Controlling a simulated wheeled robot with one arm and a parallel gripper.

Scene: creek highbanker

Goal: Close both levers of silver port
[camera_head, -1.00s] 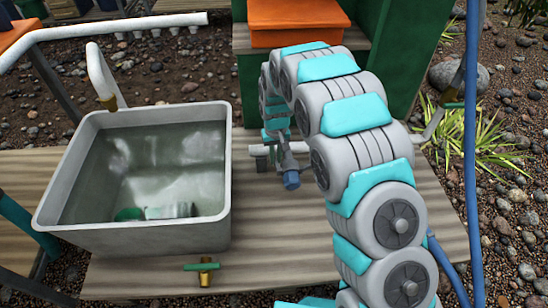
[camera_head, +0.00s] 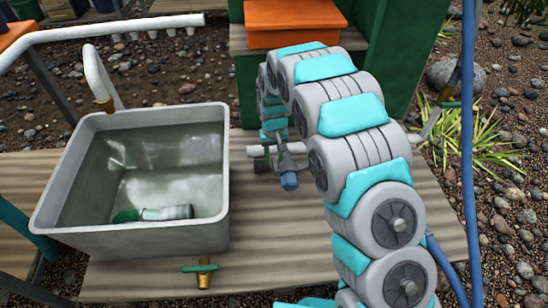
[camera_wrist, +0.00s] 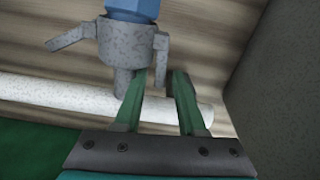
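The silver port is a speckled grey metal coupling (camera_wrist: 127,55) on a blue fitting (camera_wrist: 130,10) in the wrist view. Its left lever (camera_wrist: 70,36) sticks out sideways to the left. Its right lever (camera_wrist: 160,60) hangs down alongside the port body. My gripper (camera_wrist: 158,82) has two green fingers with a gap between them. The right lever's lower end lies between the fingertips in this view; I cannot tell whether they touch it. In the head view the port is small and partly hidden behind my arm, with its blue end (camera_head: 290,180) showing.
A white pipe (camera_wrist: 60,108) runs behind the port. A grey basin (camera_head: 218,190) with water and a bottle (camera_head: 165,213) stands on the wooden deck (camera_head: 300,265). A brass valve (camera_head: 205,275) is in front. A blue hose (camera_head: 468,150) hangs at right.

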